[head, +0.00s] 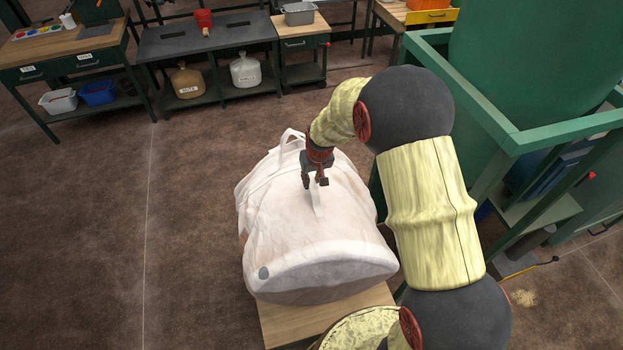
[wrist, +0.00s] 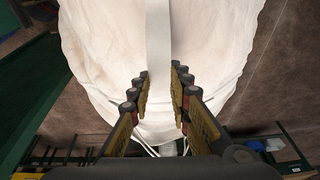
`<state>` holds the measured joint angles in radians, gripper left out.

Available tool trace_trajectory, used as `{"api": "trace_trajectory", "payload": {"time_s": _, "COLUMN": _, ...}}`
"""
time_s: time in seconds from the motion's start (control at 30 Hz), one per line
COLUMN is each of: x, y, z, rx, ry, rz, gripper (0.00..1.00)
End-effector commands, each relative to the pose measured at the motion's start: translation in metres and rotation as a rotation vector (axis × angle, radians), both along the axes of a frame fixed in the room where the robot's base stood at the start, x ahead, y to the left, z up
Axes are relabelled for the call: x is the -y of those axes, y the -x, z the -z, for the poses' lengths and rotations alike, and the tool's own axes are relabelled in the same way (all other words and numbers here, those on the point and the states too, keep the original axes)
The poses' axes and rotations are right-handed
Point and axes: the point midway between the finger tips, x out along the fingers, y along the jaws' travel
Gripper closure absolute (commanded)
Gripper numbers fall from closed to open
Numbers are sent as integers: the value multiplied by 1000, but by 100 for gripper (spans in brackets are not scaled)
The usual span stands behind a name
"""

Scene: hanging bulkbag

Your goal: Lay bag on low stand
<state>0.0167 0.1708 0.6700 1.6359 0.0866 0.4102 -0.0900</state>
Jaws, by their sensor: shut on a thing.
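The bag (head: 300,225) is a large, bulky off-white sack with loops and a round grey spot near its lower edge. It leans over a low stand (head: 330,318) with a pale wooden top; the contact between them is hidden. My gripper (head: 315,184) is at the bag's upper side, shut on a flat white strap (head: 316,203) of the bag. In the wrist view the strap (wrist: 159,35) runs between the fingers of my gripper (wrist: 160,72), with the bag's pale cloth (wrist: 105,50) filling the area behind. The bag's far underside is hidden.
A green frame (head: 520,140) with a big green cylinder stands close on the right. The brown floor at left is clear.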

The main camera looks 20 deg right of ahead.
Motion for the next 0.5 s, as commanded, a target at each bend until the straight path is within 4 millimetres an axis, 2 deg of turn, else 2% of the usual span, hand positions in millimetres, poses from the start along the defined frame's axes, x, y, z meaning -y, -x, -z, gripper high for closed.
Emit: {"api": "trace_trajectory", "payload": {"time_s": 0.5, "x": 0, "y": -3, "z": 3, "rx": 7, "ry": 0, "rz": 0, "gripper": 100}}
